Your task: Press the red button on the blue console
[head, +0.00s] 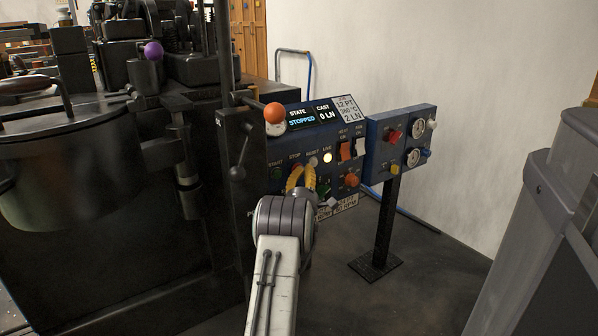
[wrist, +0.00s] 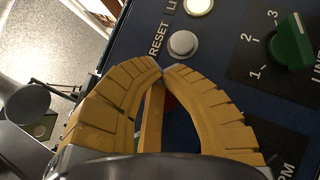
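The blue console (head: 310,142) stands in the middle of the head view, its screen reading STOPPED and 0 LN. My gripper (head: 303,169) has yellow fingers right in front of its button row, near the STOP and RESET labels. In the wrist view the fingertips (wrist: 161,70) meet, with nothing seen gripped between them. The red button is mostly hidden behind the fingers; only a small red patch (wrist: 171,103) shows between them. I cannot tell whether the fingers touch it. The white RESET button (wrist: 183,44) lies just beyond the fingertips.
A green rotary knob (wrist: 290,42) is to the right in the wrist view. An orange ball lever (head: 274,113) stands at the console's upper left. A blue gauge box (head: 376,152) on a post has another red knob (head: 394,135). A grey bin (head: 560,190) stands at right.

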